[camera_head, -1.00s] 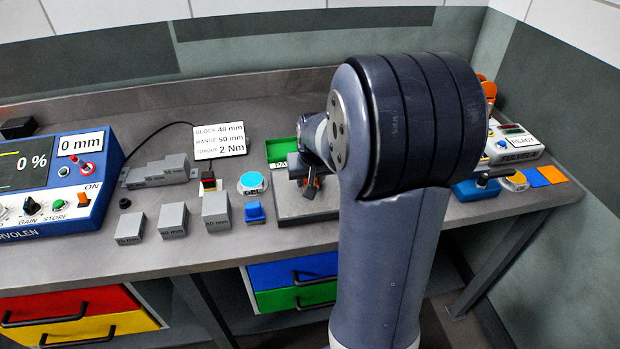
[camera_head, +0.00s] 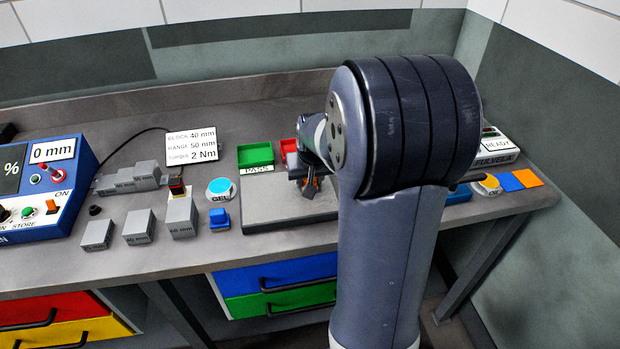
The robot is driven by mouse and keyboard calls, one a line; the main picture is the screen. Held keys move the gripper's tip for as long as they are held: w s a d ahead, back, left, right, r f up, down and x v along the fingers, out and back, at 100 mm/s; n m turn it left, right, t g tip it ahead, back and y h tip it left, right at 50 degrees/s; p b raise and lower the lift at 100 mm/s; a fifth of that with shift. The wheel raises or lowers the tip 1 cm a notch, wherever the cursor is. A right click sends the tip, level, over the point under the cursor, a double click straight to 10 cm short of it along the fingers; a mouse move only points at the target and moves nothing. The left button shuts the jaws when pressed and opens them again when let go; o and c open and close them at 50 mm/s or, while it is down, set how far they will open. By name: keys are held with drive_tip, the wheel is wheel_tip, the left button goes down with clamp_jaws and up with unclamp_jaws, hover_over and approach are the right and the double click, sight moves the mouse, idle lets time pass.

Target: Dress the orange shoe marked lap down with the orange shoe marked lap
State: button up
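My gripper (camera_head: 311,188) hangs over the grey plate (camera_head: 262,210) at the middle of the bench, partly hidden by my arm. Whether the fingers are open or shut is too small to see. No shoe with a readable "lap" mark shows. A flat orange square (camera_head: 527,178) lies at the right end of the bench, beside a blue square (camera_head: 510,182); neither shows readable lettering.
A green tray (camera_head: 255,154) marked PASS and a red tray (camera_head: 289,147) stand behind the plate. Grey blocks (camera_head: 138,227), a blue-topped gel pot (camera_head: 220,189) and a blue instrument (camera_head: 45,190) stand left.

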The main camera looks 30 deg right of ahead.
drive_tip(key=r, duration=0.1)
drive_tip(key=r+p, duration=0.1)
drive_tip(key=r, duration=0.2)
drive_tip(key=shift+w+a+p, duration=0.1)
drive_tip(key=shift+a+p, duration=0.15)
drive_tip(key=shift+p, duration=0.1)
drive_tip(key=shift+r+p, duration=1.4)
drive_tip(key=shift+r, duration=0.5)
